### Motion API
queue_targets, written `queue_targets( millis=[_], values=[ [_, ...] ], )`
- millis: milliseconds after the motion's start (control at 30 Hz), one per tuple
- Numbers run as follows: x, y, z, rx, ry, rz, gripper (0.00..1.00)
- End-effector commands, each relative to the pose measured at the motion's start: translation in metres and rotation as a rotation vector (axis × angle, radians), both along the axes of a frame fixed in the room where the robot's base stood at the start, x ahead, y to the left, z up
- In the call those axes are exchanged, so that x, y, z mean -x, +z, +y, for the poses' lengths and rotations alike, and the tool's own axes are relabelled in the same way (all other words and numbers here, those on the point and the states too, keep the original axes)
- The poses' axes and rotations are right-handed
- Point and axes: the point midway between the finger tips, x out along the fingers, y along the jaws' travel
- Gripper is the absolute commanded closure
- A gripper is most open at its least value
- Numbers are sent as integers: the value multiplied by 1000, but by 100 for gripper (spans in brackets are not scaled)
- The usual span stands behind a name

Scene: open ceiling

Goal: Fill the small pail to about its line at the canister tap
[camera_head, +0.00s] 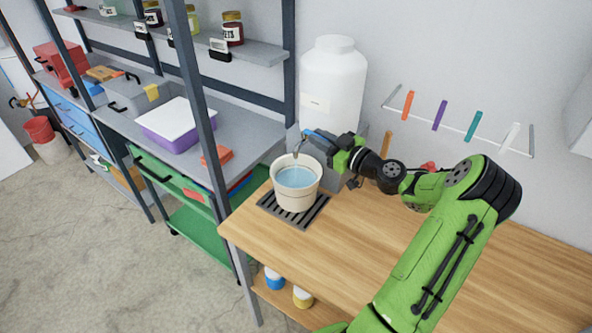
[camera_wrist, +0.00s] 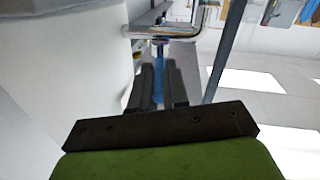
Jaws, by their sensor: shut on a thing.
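The small cream pail (camera_head: 296,203) stands upright on the dark drain grate (camera_head: 267,203) at the bench's left end. Blue water (camera_head: 297,177) shows inside it, a little below the rim. I cannot make out its line. The big white canister (camera_head: 333,80) stands behind, with its metal tap spout (camera_head: 296,152) over the pail; I cannot tell whether water is running. My gripper (camera_head: 331,142) is shut on the blue tap lever (camera_head: 317,134), above and right of the pail. In the wrist view, the lever (camera_wrist: 160,58) lies between the fingers, below the metal tap (camera_wrist: 172,30).
The wooden bench (camera_head: 370,250) is clear in front of my arm. A rack with colored strips (camera_head: 438,115) hangs on the wall. Shelving at the left holds a purple tub (camera_head: 180,128), a grey bin (camera_head: 135,95) and jars (camera_head: 232,28). A red bucket (camera_head: 39,129) stands at the far left.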

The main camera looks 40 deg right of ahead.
Motion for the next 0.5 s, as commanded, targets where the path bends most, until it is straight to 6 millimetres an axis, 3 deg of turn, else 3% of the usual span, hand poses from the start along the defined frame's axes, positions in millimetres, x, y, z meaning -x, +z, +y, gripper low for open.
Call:
queue_targets(
  millis=[367,500],
  values=[
    [-1,1,-1,1,8,-5,100],
    [-3,0,-8,6,120,-5,100]
  ],
)
